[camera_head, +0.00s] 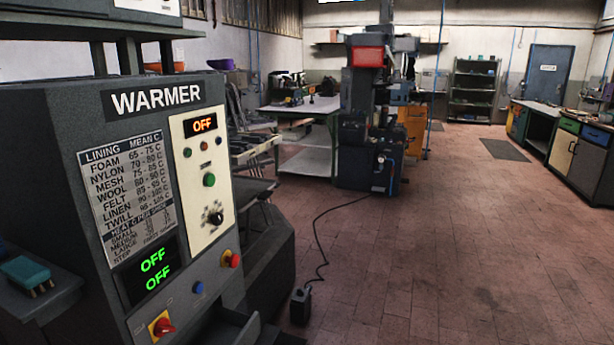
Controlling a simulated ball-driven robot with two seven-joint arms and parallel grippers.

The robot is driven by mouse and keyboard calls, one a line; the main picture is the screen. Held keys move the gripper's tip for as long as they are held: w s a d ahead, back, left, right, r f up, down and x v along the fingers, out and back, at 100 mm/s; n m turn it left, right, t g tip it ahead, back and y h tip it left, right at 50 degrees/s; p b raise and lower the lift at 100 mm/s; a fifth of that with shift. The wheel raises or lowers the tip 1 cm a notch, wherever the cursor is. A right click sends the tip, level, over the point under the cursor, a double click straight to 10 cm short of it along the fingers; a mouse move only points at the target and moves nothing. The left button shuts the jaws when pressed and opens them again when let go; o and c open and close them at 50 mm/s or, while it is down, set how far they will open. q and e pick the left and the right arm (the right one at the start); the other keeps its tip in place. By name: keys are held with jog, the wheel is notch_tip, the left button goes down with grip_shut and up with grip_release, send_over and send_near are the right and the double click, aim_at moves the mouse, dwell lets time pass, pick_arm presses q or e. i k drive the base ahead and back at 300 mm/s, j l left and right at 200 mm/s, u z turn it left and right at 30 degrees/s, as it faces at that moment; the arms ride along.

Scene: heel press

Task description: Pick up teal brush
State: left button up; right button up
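A small teal block-shaped thing with short pale tufts or prongs at its lower right end, which looks like the teal brush (25,270), lies at the lower left edge of the head view. It rests on a dark grey ledge (62,297) beside the warmer (60,150). The whole top of the brush shows. Neither of my grippers is in view, so nothing of mine is seen near the brush.
The warmer's front, with knobs, a printed chart and displays reading OFF, fills the left side. A black pedal (301,305) with a cable lies on the floor. A tall dark machine (362,130) stands behind. The brown tiled floor (440,250) is open to the right.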

aim_at(27, 275)
jog(key=u, duration=1.5)
